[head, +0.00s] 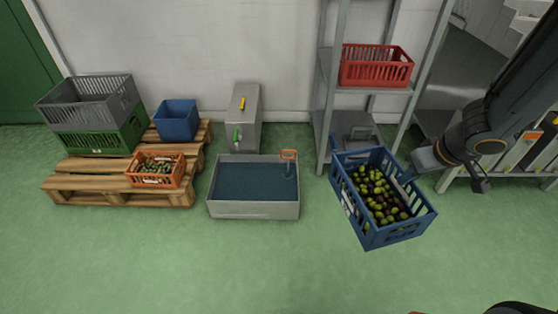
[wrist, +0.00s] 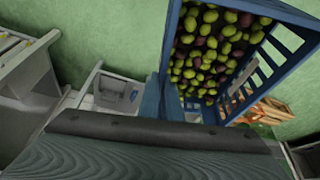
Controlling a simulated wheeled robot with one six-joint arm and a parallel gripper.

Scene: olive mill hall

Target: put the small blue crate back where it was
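A blue slatted crate (head: 352,205) full of green and dark olives is at the right in the head view, in front of the metal shelf. It looks tilted and seems to hang above the floor. My gripper (head: 408,174) is at its right-hand rim and appears shut on that wall; the fingertips are partly hidden. In the wrist view the crate (wrist: 245,88) fills the upper right, with the olives still inside. A second blue container (head: 177,122), solid-walled, stands at the back of the wooden pallet (head: 120,190).
The metal shelf (head: 327,95) holds a red crate (head: 375,68). A grey basin (head: 253,209) of dark liquid stands left of my crate. The pallet also bears stacked grey (head: 90,103) and green (head: 97,140) crates and an orange crate (head: 153,180). The front floor is clear.

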